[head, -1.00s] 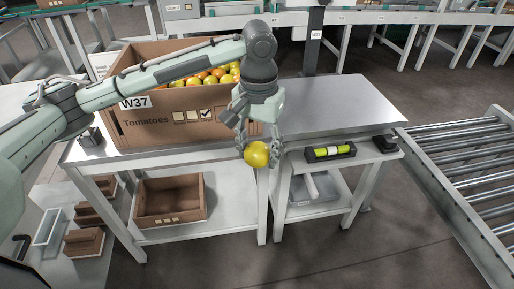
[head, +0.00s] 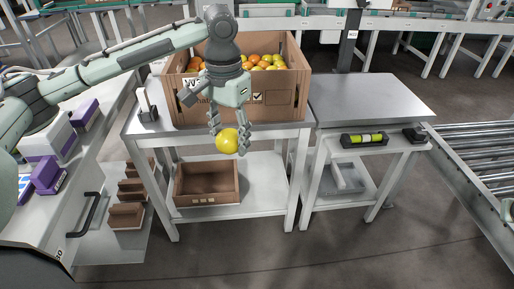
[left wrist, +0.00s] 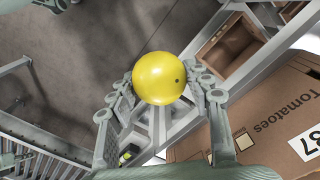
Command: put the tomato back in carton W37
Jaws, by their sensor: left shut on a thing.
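A yellow tomato (head: 228,141) is held between the fingers of my left gripper (head: 229,135), in front of the table's front edge and below the carton's rim. In the left wrist view the tomato (left wrist: 159,78) sits between both fingertips. The carton's printed side (left wrist: 262,125) also shows in the left wrist view.
The steel table (head: 370,97) has a bare top right of the carton. A lower shelf holds an empty brown box (head: 207,184). A roller conveyor (head: 480,150) is at the right.

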